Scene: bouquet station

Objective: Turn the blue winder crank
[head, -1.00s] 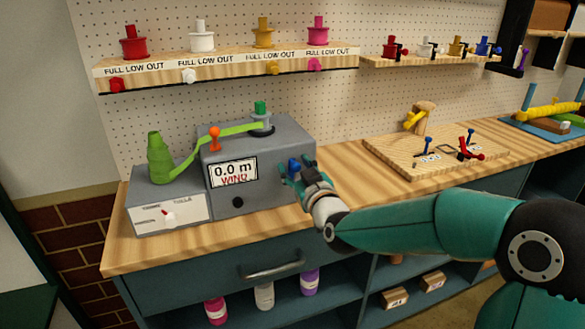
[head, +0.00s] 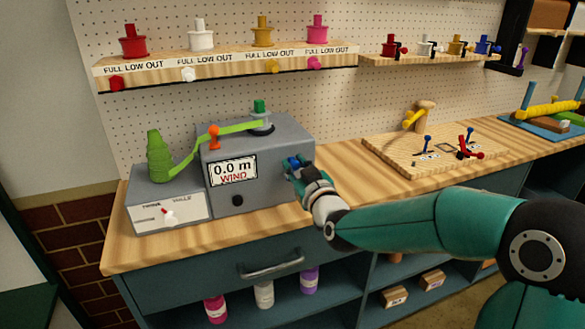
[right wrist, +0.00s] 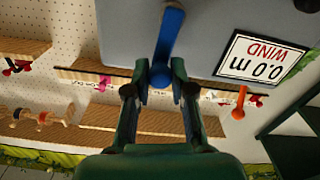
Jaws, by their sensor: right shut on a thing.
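The grey winder box (head: 255,135) stands on the wooden bench. Its display (head: 234,171) reads "0.0 m WIND". The blue crank (head: 292,162) is at the right end of the box, mostly hidden by my right gripper (head: 298,170). In the right wrist view the blue crank arm (right wrist: 169,38) runs down to a knob between the fingertips of my right gripper (right wrist: 160,84), which is shut on it. A green ribbon (head: 190,165) runs from a green spool to the top of the box, past an orange knob (head: 214,131). My left gripper is not in view.
A low grey box with a white switch panel (head: 168,215) adjoins the winder on the left. A wooden board (head: 395,160) with small levers lies to the right. Shelves with coloured spools (head: 201,38) hang above. Bare bench (head: 340,165) lies between winder and board.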

